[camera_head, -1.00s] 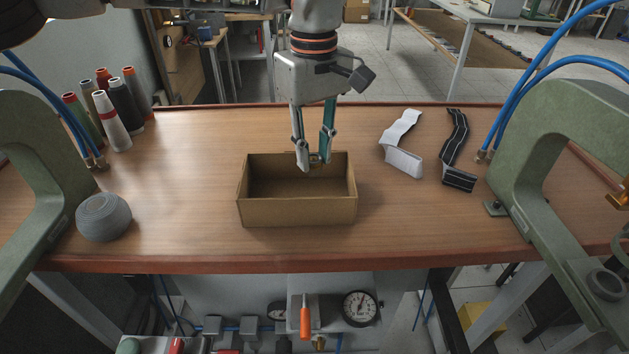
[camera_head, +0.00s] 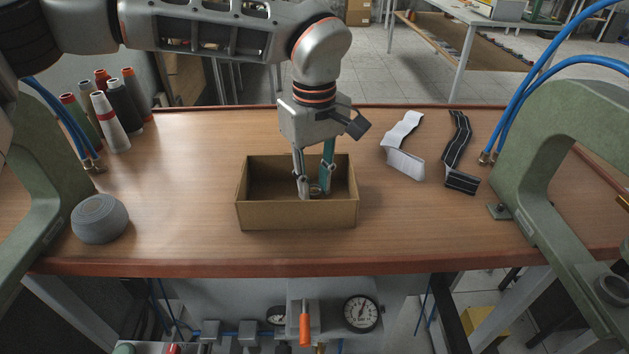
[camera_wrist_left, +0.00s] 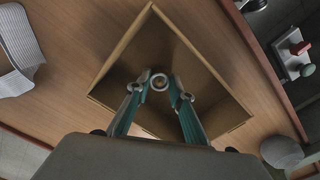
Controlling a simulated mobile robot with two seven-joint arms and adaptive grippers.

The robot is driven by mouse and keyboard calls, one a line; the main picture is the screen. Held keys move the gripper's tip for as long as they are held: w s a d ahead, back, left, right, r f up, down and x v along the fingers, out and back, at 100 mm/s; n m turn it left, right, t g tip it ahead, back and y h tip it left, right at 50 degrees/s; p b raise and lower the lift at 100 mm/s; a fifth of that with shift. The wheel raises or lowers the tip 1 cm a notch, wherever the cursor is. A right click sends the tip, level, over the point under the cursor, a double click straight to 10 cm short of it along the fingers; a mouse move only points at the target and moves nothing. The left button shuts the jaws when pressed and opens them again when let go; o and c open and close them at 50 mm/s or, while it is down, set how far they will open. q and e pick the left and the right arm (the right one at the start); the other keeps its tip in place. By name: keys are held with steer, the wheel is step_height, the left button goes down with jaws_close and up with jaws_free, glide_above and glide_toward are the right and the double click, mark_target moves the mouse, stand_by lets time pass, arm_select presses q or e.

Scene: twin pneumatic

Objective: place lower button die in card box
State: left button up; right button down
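The card box (camera_head: 297,215) is an open brown cardboard box on the wooden bench, in the middle of the head view. Its walls (camera_wrist_left: 118,58) also show in the left wrist view. My left gripper (camera_head: 315,193) points down, with its fingertips inside the box toward the right side. In the left wrist view the gripper (camera_wrist_left: 159,84) is closed around a small round metal piece with a brownish centre, the lower button die (camera_wrist_left: 158,81). The die sits between the fingertips, low in the box. Whether it touches the floor of the box is unclear. My right gripper is not in view.
A grey ball of cord (camera_head: 99,219) lies left of the box. Several thread spools (camera_head: 113,122) stand at the back left. White (camera_head: 404,160) and black (camera_head: 459,150) strips lie to the right. Green press frames (camera_head: 555,150) flank the bench. The wood around the box is clear.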

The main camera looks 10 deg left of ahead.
mark_target(315, 192)
arm_select(q)
steer(key=o, duration=0.4)
step_height(315, 192, up, 12)
steer(key=p, duration=0.2)
steer(key=shift+r, duration=0.15)
stand_by(0.3)
steer(key=shift+s, duration=0.1)
